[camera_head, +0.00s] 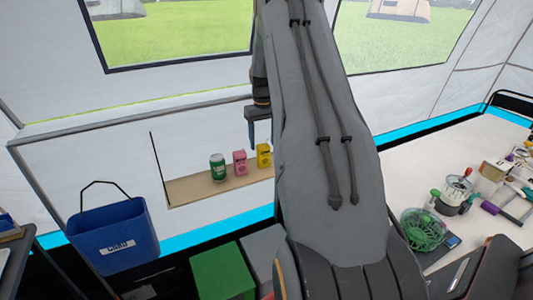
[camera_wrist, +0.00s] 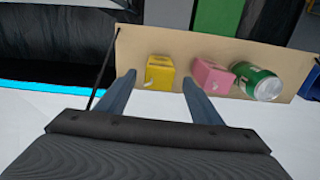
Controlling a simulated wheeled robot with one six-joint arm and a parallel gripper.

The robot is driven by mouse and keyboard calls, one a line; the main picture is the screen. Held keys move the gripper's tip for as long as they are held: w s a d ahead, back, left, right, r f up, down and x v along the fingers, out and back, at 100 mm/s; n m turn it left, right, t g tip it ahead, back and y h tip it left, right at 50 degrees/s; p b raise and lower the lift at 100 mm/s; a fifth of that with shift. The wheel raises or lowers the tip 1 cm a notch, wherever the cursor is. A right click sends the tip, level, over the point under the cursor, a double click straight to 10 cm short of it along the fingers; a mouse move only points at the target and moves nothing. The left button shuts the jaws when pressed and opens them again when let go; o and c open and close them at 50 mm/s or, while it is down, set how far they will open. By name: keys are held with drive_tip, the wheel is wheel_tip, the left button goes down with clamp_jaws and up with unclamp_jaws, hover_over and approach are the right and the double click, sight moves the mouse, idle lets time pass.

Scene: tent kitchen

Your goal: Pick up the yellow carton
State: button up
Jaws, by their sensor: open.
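The yellow carton (camera_head: 263,155) stands on a tan hanging shelf (camera_head: 200,188) at its right end, beside a pink carton (camera_head: 240,162). In the wrist view the yellow carton (camera_wrist: 159,73) lies beyond and between my fingertips, apart from them. My gripper (camera_wrist: 158,76) is open and empty, with one finger to each side of the carton's line. In the head view, my gripper (camera_head: 251,140) hangs just above and left of the yellow carton, and my arm covers the area to the right.
A green can (camera_head: 217,167) stands left of the pink carton (camera_wrist: 212,77) on the shelf. A cord (camera_head: 160,170) holds the shelf. A blue bucket (camera_head: 115,236) hangs at left. A green box (camera_head: 222,273) is below. A white table (camera_head: 420,165) with several utensils is at right.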

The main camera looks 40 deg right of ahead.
drive_tip(key=shift+f, duration=0.75)
drive_tip(key=shift+d, duration=0.1)
drive_tip(key=shift+c, duration=0.4)
